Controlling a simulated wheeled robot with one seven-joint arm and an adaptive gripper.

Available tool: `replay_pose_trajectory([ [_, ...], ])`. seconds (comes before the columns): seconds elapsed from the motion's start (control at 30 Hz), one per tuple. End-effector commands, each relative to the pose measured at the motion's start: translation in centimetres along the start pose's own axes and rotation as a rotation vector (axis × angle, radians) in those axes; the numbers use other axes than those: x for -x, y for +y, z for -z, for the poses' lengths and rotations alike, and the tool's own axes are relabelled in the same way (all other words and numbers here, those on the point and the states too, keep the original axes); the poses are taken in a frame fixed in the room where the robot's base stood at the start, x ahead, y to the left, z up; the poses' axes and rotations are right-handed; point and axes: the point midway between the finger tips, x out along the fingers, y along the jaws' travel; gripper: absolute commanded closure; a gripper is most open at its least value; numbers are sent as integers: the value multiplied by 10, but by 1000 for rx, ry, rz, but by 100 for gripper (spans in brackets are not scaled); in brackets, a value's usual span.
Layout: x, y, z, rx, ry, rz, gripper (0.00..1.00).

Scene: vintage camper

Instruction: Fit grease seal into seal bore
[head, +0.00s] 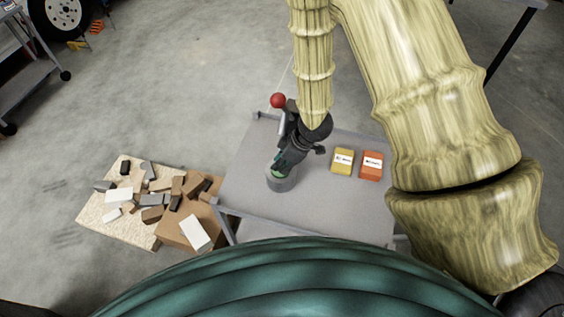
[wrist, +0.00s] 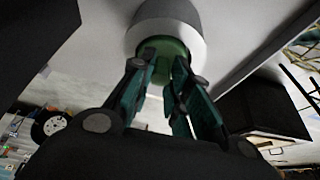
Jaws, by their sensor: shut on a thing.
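The grease seal is a green ring (wrist: 172,48), seen in the wrist view between and just beyond the fingertips of my gripper (wrist: 161,68). My gripper is shut on it. A short grey cylinder (head: 283,184) stands on the table, and its pale rim (wrist: 198,42) shows close around the seal in the wrist view. The seal is at the mouth of this cylinder; how deep it sits I cannot tell. In the head view my gripper (head: 279,165) points down at the cylinder's top, with a bit of green showing there. The bore's inside is hidden.
The grey table (head: 245,180) also bears a yellow box (head: 343,161) and an orange box (head: 371,165) right of the cylinder. A red ball (head: 278,100) shows at the table's far edge. Loose blocks lie on a board (head: 103,214) at left.

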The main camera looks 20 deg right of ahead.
Motion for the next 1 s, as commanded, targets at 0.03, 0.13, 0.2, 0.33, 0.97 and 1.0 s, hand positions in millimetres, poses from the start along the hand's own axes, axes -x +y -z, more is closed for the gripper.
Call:
replay_pose_trajectory([
  [0.03, 0, 0, 0, 0, 0, 0, 100],
  [0.13, 0, 0, 0, 0, 1, 0, 100],
  [0.2, 0, 0, 0, 0, 0, 0, 100],
  [0.33, -3, 0, -1, 0, 0, 0, 100],
  [0.97, 10, 1, 1, 0, 1, -2, 60],
  [1.0, 15, 1, 1, 0, 1, -2, 60],
])
